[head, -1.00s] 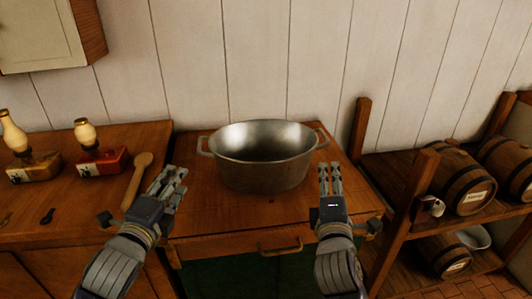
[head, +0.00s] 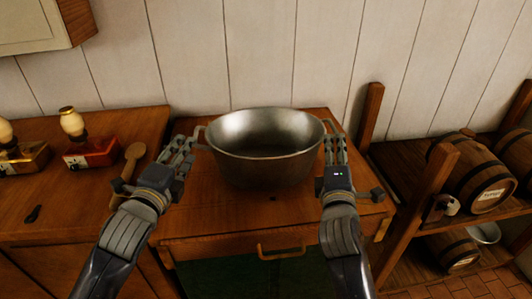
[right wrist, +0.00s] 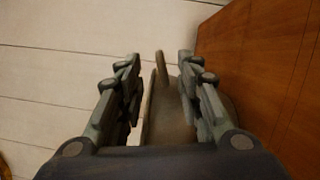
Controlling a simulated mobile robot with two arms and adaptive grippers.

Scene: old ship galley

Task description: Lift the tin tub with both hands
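The grey metal tub (head: 264,168) stands upright on the wooden cabinet top, empty, with a loop handle at each side. My left gripper (head: 187,146) is beside the tub's left handle (head: 200,134), its fingers looking apart and not closed on it. My right gripper (head: 334,147) is at the tub's right handle, partly hiding it. In the right wrist view my right gripper (right wrist: 157,85) is open, with the handle (right wrist: 161,70) and part of the tub wall (right wrist: 167,125) showing between its fingers, with gaps on both sides.
A wooden spoon (head: 130,165) lies left of my left gripper. A rack with barrels (head: 468,178) and a wooden post (head: 371,115) are at the right. A white plank wall is close behind the tub.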

